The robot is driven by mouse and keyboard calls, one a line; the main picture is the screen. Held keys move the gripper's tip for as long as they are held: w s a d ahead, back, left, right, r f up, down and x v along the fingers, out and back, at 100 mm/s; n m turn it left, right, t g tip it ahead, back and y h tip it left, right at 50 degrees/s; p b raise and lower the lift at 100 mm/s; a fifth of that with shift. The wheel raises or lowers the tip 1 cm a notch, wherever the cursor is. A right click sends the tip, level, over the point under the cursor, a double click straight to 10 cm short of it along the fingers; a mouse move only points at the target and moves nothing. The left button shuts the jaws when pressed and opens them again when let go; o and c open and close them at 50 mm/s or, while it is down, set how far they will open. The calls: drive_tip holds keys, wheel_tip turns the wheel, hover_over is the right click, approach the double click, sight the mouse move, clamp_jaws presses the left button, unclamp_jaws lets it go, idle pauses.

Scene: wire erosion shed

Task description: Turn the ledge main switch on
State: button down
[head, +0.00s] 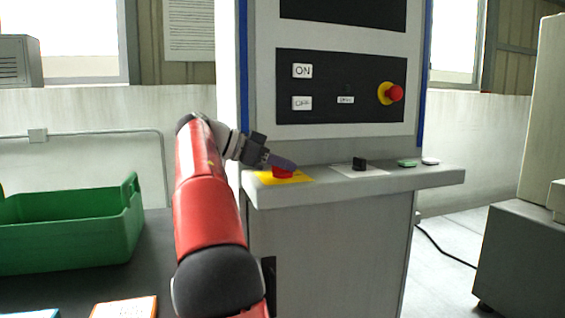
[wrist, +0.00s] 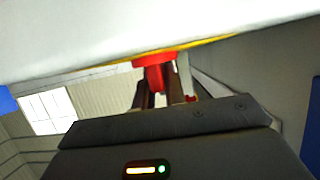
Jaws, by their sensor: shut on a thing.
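The red ledge main switch (head: 283,174) sits on a yellow plate (head: 299,179) at the left end of the grey ledge (head: 350,187). My gripper (head: 284,163) reaches it from the left, its fingers over the switch. In the wrist view the red switch (wrist: 154,62) shows with its handle between the fingers of my gripper (wrist: 160,92), which is shut on it. The yellow plate edge shows there behind the switch. The fingers partly hide the switch in the head view, and I cannot read its on or off marks.
A black knob (head: 359,164), a green button (head: 407,163) and a white button (head: 430,161) stand to the right on the ledge. Above is a dark panel (head: 330,115) with ON and OFF labels and a red mushroom button (head: 394,93). A green crate (head: 70,235) stands left.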

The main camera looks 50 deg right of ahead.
drive_tip(key=shift+f, duration=0.1)
drive_tip(key=c, duration=1.5)
unclamp_jaws()
drive_tip(key=shift+o, duration=0.2)
drive_tip(key=shift+t, duration=0.3)
